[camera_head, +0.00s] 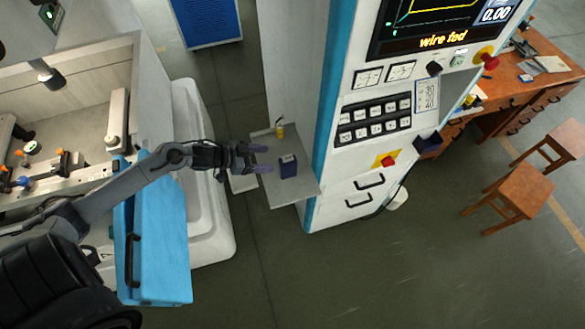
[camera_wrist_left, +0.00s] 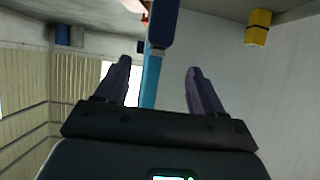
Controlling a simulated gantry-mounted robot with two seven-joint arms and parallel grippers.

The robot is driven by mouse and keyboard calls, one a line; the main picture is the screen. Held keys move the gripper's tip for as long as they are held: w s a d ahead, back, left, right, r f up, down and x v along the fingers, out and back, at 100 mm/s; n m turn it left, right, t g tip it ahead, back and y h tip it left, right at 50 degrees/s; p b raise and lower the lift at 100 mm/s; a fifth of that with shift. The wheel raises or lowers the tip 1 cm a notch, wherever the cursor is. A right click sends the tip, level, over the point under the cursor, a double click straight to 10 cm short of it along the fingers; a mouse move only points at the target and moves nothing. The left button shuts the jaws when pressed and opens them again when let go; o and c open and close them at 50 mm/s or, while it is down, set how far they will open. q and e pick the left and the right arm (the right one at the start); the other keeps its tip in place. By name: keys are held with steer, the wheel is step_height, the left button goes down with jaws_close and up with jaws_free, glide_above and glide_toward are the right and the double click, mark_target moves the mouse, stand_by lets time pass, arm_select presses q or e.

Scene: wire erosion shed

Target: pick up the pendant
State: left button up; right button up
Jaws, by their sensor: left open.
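The pendant appears to be a small dark blue box (camera_head: 288,167) with a pale mark on top. It stands on a grey shelf (camera_head: 283,197) at the side of the tall white cabinet. My left gripper (camera_head: 264,158) is open and empty, with its fingers pointing at the box from the left, close to it. In the left wrist view, a dark blue block, likely the same box (camera_wrist_left: 163,24), shows at the top, beyond and between the open fingers (camera_wrist_left: 160,82); the frame edge cuts it off. I cannot tell the exact gap. My right gripper is not seen.
A small yellow bottle (camera_head: 280,131) stands on the shelf behind the box; it also shows in the left wrist view (camera_wrist_left: 259,27). The control cabinet (camera_head: 345,205) rises right of the shelf. A blue panel (camera_head: 170,240) lies below my left arm. Open floor lies in front.

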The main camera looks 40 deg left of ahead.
mark_target(286, 158)
arm_select(q)
steer(key=shift+x, duration=1.8)
steer(key=w+d, duration=0.1)
steer(key=w+d+f+p, duration=0.1)
steer(key=w, duration=0.1)
steer(key=shift+w+d, duration=0.15)
steer(key=shift+w+d+f, duration=0.3)
steer(key=shift+w+f, duration=0.05)
steer(key=shift+w, duration=0.05)
jaws_close()
